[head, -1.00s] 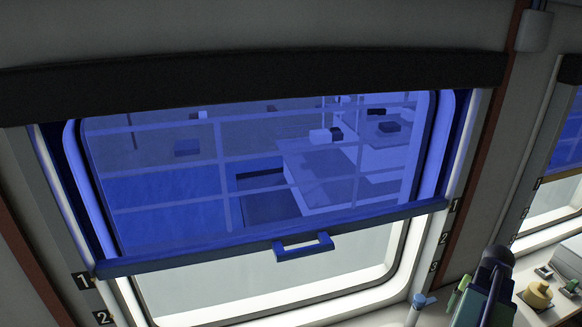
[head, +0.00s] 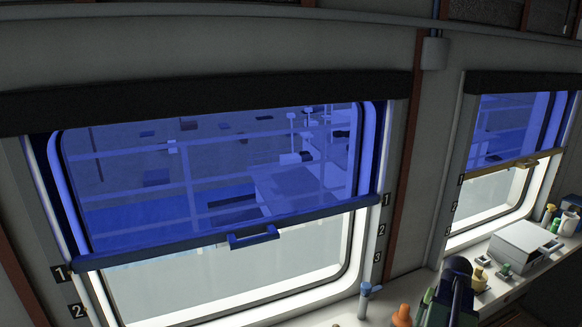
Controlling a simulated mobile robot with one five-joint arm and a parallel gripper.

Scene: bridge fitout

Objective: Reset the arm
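A dark, rounded part (head: 456,288) that looks like my arm stands at the bottom right, in front of the sill. Its lower part is cut off by the picture's edge. No fingertips can be made out, so I cannot tell whether my gripper is open or shut. No held thing shows. The blue blind (head: 220,190) of the large window is pulled partway down. Its bottom bar (head: 160,251) with a blue handle (head: 253,237) sits near the marks numbered 1. The arm part is apart from this handle in the picture.
A second window at right has a blind with a tan handle (head: 527,162). The sill below holds a white box (head: 523,247), a yellow knob-like item (head: 480,279) and small bottles. An orange item (head: 402,316) and a blue-topped item (head: 366,298) stand near the arm part.

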